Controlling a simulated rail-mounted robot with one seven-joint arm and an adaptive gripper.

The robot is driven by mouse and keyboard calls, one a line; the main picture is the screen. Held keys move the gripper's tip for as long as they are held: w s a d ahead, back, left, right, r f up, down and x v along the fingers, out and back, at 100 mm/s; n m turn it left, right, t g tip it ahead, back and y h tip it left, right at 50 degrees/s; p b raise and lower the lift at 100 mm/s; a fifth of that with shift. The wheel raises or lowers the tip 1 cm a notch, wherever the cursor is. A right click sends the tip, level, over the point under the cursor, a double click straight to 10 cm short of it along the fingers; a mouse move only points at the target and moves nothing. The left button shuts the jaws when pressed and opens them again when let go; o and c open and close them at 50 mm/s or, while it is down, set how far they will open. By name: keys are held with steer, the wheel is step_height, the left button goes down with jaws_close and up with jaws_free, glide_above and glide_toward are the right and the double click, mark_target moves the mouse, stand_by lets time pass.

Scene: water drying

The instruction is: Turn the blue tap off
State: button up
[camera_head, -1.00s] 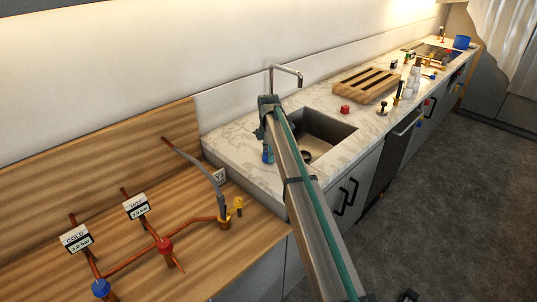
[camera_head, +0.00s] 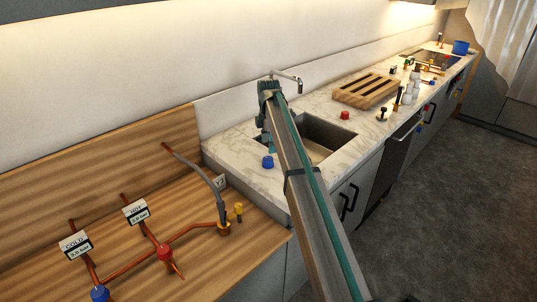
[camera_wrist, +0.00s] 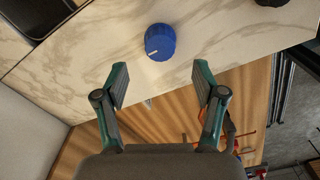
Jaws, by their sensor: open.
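A round blue tap knob (camera_head: 268,162) stands on the marble counter just left of the sink. In the wrist view the blue knob (camera_wrist: 160,44) lies beyond my fingertips, nearly centred between them, with a pale mark line on its face. My gripper (camera_wrist: 159,78) is open and empty, its two teal fingers apart and not around the knob. In the head view my gripper (camera_head: 270,146) hangs over the counter beside the sink, partly hidden by my arm. A second blue knob (camera_head: 100,293) sits on the cold pipe at the lower left.
The sink (camera_head: 328,133) is right of the knob, with a metal spout (camera_head: 287,80) behind. A red knob (camera_head: 345,115) and a wooden rack (camera_head: 367,91) stand beyond. Copper pipes and a red valve (camera_head: 165,253) are on the wooden bench at left.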

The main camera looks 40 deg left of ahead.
mark_target(268, 158)
steer(key=shift+r, duration=2.15)
